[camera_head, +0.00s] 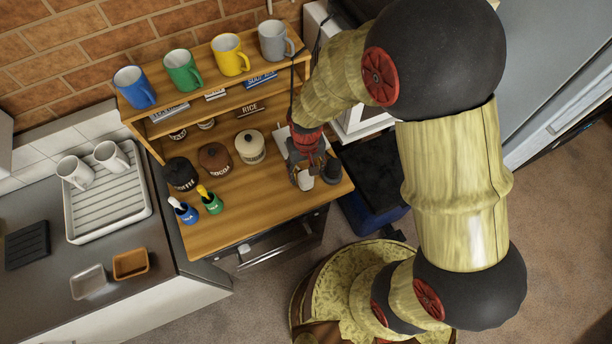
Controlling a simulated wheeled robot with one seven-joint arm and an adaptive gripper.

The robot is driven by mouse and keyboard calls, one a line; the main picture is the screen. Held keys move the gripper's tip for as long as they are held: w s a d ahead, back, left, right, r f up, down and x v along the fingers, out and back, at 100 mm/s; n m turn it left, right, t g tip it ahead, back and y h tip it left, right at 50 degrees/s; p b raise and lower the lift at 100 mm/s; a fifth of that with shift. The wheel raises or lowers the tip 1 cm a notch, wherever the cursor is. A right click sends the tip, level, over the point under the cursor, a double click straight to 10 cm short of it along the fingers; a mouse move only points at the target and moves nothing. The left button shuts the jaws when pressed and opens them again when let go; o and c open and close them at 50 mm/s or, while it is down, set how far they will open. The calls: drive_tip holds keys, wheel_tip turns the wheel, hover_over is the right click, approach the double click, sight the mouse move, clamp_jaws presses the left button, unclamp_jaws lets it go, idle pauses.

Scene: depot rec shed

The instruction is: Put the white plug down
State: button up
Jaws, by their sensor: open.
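My gripper (308,174) points down over the right end of the wooden counter (235,225), and its jaws are open. A small white object (305,182), which looks like the white plug, shows at the fingertips. It is too small to tell whether it touches the counter or the fingers. The gripper and wrist hide part of that area, including some of a pale flat panel (281,143) behind them.
Cream (250,147), brown (215,158) and black (181,173) lidded jars stand left of my gripper. Blue (184,211) and green (210,201) small containers stand near the front edge. A mug shelf (225,82) rises behind. The front middle of the counter is clear.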

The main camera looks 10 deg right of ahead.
drive_tip(key=s+d+r+t, duration=0.1)
drive_tip(key=d+r, duration=0.2)
drive_tip(key=r, duration=0.8)
drive_tip(key=s+d+r+t, duration=0.2)
drive_tip(key=d+r, duration=0.1)
drive_tip(key=r, duration=0.8)
drive_tip(key=s+d+r+t, duration=0.1)
drive_tip(key=s+d+r, duration=0.2)
drive_tip(key=s+r, duration=0.1)
drive_tip(key=s+d+r+m+t, duration=0.1)
drive_tip(key=s+d+r, duration=0.2)
drive_tip(key=s+r, duration=0.2)
drive_tip(key=shift+s+r+t, duration=0.15)
drive_tip(key=shift+r+t, duration=0.15)
drive_tip(key=shift+r, duration=0.55)
drive_tip(key=shift+f, duration=0.15)
wheel_tip(320, 180, down, 10)
drive_tip(key=b, duration=1)
